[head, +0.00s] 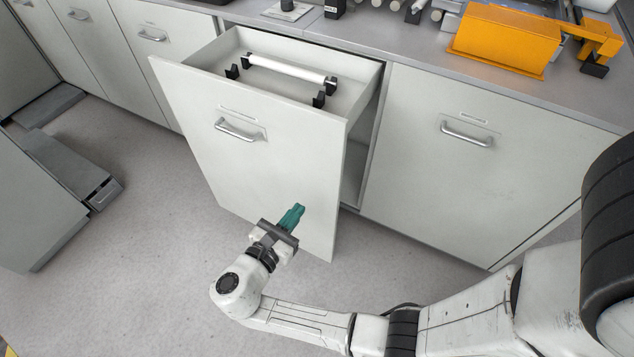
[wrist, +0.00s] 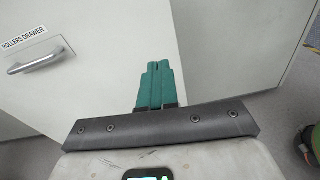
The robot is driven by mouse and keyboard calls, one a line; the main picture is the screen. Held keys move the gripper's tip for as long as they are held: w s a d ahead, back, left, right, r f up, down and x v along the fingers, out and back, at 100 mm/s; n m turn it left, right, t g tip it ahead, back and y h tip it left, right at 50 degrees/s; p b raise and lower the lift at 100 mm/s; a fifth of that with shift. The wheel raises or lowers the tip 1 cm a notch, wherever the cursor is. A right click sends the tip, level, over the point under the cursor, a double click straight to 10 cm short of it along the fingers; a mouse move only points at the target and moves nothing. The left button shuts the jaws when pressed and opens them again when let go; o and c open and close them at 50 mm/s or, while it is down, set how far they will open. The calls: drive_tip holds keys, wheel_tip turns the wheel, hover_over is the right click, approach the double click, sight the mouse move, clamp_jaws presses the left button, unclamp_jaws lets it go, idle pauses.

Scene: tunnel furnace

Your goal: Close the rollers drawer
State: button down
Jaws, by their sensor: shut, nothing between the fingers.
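The rollers drawer (head: 240,140) stands pulled out from the cabinet under the counter, with its tall white front and a metal bar handle (head: 236,130). A white roller (head: 290,73) lies on black supports inside it. In the wrist view the drawer front (wrist: 95,85) shows its "ROLLERS DRAWER" label (wrist: 24,39) and handle (wrist: 38,62) at the left. My gripper (head: 298,210) has green fingers, shut and empty, in front of the lower right part of the drawer front. In the wrist view the fingertips (wrist: 158,66) point at the front; I cannot tell whether they touch it.
A closed cabinet front with a handle (head: 466,134) is right of the drawer. More closed fronts (head: 150,60) stand at the left. An orange machine (head: 506,40) sits on the counter. A grey unit (head: 35,205) stands at the far left. The floor (head: 150,260) between is clear.

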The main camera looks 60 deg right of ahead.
drive_tip(key=w+n, duration=0.1)
drive_tip(key=h, duration=0.1)
approach(324, 163)
drive_tip(key=shift+t, duration=0.3)
drive_tip(key=d, duration=0.7)
drive_tip(key=shift+d, duration=0.3)
drive_tip(key=d+b, duration=0.3)
drive_tip(key=d, duration=0.6)
drive_tip(key=d+b, duration=0.3)
drive_tip(key=d, duration=0.6)
drive_tip(key=w+d+b, duration=0.1)
drive_tip(key=d+b, duration=0.3)
drive_tip(key=d, duration=0.6)
drive_tip(key=shift+d+r, duration=0.15)
